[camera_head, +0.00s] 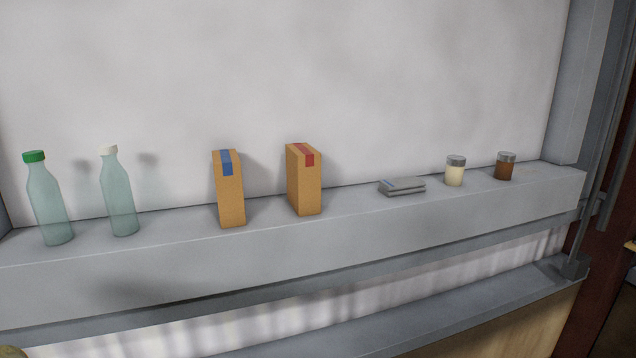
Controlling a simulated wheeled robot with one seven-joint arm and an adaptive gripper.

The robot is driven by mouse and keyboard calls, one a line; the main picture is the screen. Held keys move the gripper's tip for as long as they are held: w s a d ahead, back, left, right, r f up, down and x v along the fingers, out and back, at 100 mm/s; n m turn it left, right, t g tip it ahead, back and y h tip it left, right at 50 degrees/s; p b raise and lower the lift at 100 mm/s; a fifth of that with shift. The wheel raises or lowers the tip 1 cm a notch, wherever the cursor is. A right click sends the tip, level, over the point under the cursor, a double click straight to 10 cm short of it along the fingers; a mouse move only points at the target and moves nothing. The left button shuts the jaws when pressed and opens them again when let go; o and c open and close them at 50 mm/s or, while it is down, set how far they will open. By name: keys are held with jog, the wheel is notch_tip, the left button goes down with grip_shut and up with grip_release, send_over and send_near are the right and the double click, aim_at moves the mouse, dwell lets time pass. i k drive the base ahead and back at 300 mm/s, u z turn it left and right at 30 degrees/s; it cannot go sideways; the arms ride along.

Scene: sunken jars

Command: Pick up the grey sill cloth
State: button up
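The grey sill cloth (402,186) looks like a small flat folded stack with a bluish mark near its left end. It lies on the grey sill (345,230) in the head view, right of the middle. It sits between the box with the red tape and the jar with pale contents, apart from both. My gripper is not in view.
On the sill stand a green-capped bottle (48,205), a white-capped bottle (118,198), a blue-taped box (230,192), a red-taped box (305,182), a pale jar (455,174) and a brown jar (505,170). A wall (300,70) rises behind. A lower ledge (480,308) runs below.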

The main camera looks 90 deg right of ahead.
aim_at(411, 184)
jog(key=z, duration=1.8)
